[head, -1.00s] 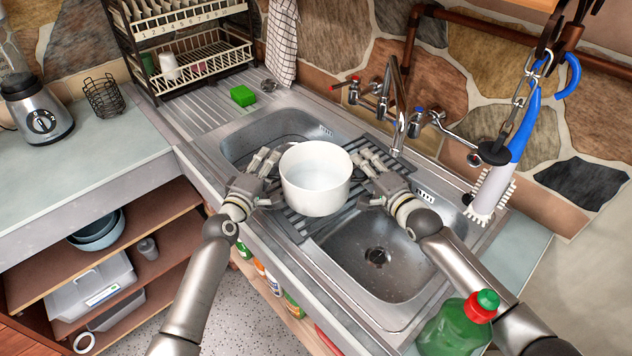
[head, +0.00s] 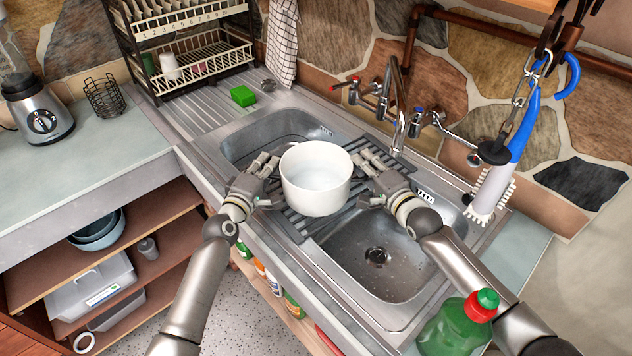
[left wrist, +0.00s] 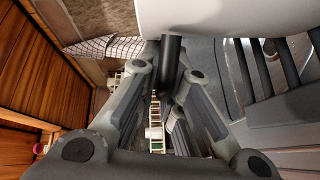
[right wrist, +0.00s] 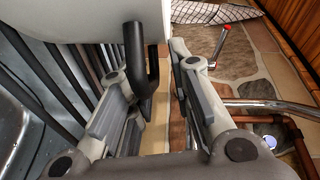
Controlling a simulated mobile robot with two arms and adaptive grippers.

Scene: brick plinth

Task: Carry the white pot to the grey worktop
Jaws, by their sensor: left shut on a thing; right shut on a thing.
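The white pot (head: 316,185) is upright between my two grippers, over the dark slatted rack on the sink; I cannot tell whether it touches the rack. My left gripper (head: 268,168) is at the pot's left side, shut on its dark handle, which shows in the left wrist view (left wrist: 170,62). My right gripper (head: 366,166) is at the right side, shut on the other dark handle, seen in the right wrist view (right wrist: 137,60). The pot looks empty inside. The grey worktop (head: 80,165) is to the left of the sink, with a clear front part.
A blender (head: 40,110) and a wire basket (head: 103,96) stand at the worktop's back. A dish rack (head: 190,50) and green sponge (head: 243,96) are behind the sink. The tap (head: 398,100) rises close behind the pot. A green bottle (head: 455,328) stands at front right.

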